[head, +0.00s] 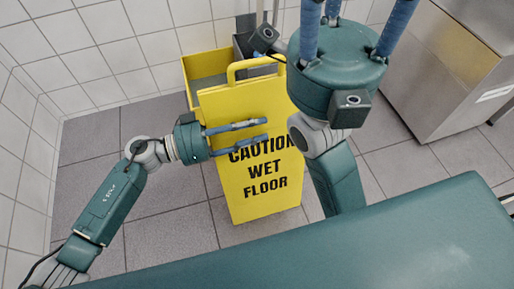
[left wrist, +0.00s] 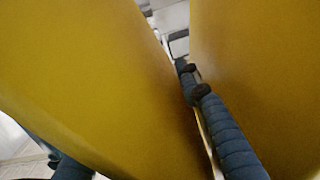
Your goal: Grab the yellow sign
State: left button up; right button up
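The yellow sign (head: 245,185) stands upright on the floor at the middle of the head view, with black "CAUTION WET FLOOR" lettering and a handle on top. My left gripper (head: 264,129) is at the upper part of its front, with fingers apart and crossing just above the lettering. In the left wrist view yellow surfaces (left wrist: 90,80) fill most of the picture; one blue finger lies along the gap between them. Contact cannot be told. My right gripper (head: 350,22) is close to the head camera, fingers spread and pointing up, their tips outside the picture.
A yellow bucket (head: 190,72) with a grey part stands behind the sign. A steel cabinet (head: 435,65) stands at the right. White tiled walls (head: 110,40) close off the back and left. Grey floor tiles (head: 165,240) are clear left of the sign.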

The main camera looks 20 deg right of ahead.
pick_arm(q)
grip_shut()
jog(key=shift+r, duration=0.15)
jog(key=shift+r, duration=0.1)
